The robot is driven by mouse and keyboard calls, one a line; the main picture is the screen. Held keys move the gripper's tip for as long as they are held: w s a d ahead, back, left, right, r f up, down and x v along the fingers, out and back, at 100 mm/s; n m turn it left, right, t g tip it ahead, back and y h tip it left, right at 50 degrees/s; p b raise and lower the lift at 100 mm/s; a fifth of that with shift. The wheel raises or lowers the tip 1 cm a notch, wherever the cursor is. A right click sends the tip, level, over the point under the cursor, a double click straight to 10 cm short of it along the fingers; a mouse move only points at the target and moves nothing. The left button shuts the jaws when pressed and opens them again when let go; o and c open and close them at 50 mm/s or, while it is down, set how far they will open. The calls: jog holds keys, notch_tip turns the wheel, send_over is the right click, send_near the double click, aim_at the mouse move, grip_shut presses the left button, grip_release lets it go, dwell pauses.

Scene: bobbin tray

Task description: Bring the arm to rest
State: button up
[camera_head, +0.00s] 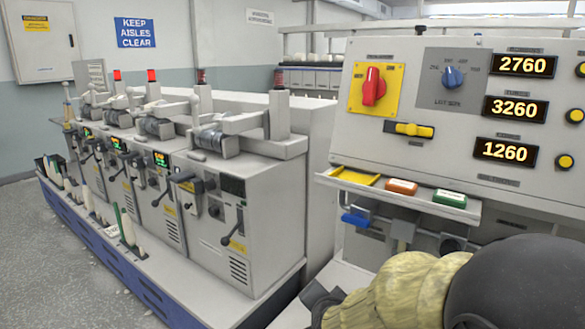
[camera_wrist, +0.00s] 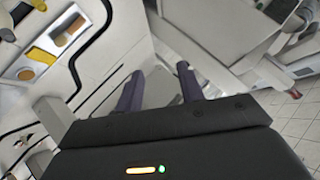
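My gripper (camera_wrist: 160,70) shows in the wrist view with its two dark fingers spread apart. Nothing is between them, and a pale grey surface lies behind. In the head view, my arm fills the lower right corner, with a black rounded joint and a tan patterned sleeve. The arm is close in front of the control console (camera_head: 425,150). I cannot make out the fingers in the head view.
The console has a red knob (camera_head: 373,86), a blue knob (camera_head: 453,77) and lit displays. Grey machines (camera_head: 236,225) line the left on a blue-sided base. Grey floor (camera_head: 35,270) lies clear at far left.

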jog(key=s+d+f+n+g, duration=0.4)
jog(key=s+d+n, duration=0.1)
jog(key=s, duration=0.3)
jog(key=s+d+f+n+g, duration=0.4)
jog(key=s+g, duration=0.1)
jog(key=s, duration=0.2)
notch_tip(320, 180, up, 31)
jog(key=p, duration=3.1)
jog(key=shift+p, duration=0.3)
jog(key=shift+w+a, duration=0.1)
dwell(0.7)
